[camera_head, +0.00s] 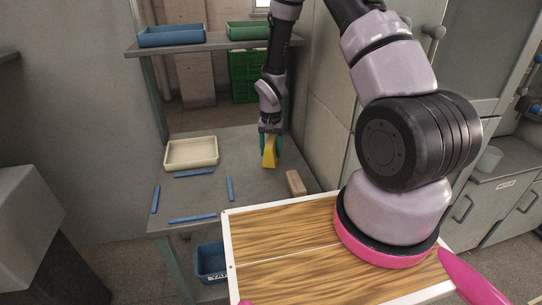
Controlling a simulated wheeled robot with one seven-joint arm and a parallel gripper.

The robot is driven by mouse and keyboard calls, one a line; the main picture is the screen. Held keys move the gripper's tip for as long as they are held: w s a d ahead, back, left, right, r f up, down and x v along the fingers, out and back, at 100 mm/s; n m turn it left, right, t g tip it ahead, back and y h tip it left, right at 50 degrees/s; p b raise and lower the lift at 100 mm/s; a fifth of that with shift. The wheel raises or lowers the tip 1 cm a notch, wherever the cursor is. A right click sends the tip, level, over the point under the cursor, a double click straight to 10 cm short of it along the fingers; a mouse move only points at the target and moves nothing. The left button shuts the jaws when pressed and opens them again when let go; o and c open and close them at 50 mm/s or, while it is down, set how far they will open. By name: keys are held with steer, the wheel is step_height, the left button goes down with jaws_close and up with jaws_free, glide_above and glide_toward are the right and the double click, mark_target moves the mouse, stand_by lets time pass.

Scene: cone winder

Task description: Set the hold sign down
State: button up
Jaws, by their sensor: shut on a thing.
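The hold sign looks like a yellow folded piece (269,156). It is between the teal fingers of my gripper (270,148), which is shut on it. The gripper points down over the right part of the grey table (255,195). The sign's lower edge is at or just above the tabletop; I cannot tell whether it touches. The fingers hide part of the sign, and any writing on it is too small to read.
Blue strips (230,189) mark out a bare area on the table's left. A cream tray (191,163) stands behind it. A wooden block (296,183) lies near the right edge. Blue (171,41) and green (247,37) bins sit on the shelf above. Grey cabinets stand close on the right.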

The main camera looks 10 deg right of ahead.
step_height(320, 180, down, 2)
steer(key=shift+f, duration=0.1)
steer(key=o, duration=1.4)
steer(key=shift+f, duration=0.1)
